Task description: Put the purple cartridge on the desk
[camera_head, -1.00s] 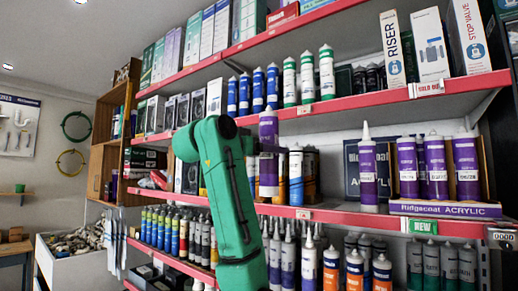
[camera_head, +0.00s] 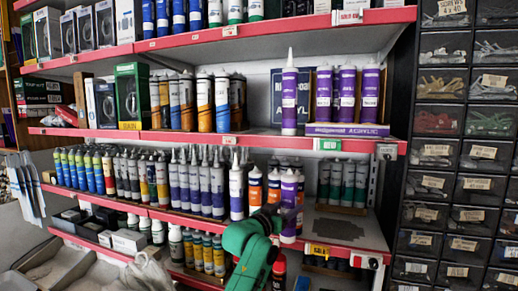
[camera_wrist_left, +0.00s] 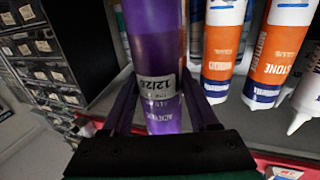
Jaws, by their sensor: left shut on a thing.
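My left gripper (camera_head: 284,212) is shut on a purple cartridge (camera_head: 290,190), which it holds upright in front of the lower shelf in the head view. In the left wrist view the purple cartridge (camera_wrist_left: 158,50) stands between the two dark fingers of the left gripper (camera_wrist_left: 160,95), its white label facing me. Another purple cartridge (camera_head: 290,97) stands alone on the shelf above, beside a box of several similar purple ones (camera_head: 345,95). The desk is not in view now. My right gripper is not in view.
Orange-and-white cartridges (camera_wrist_left: 273,50) stand close behind the held one. The lower shelf (camera_head: 345,228) has a bare grey patch to its right. Red shelf edges (camera_head: 215,139) run across the view. A drawer cabinet (camera_head: 460,150) stands at the right.

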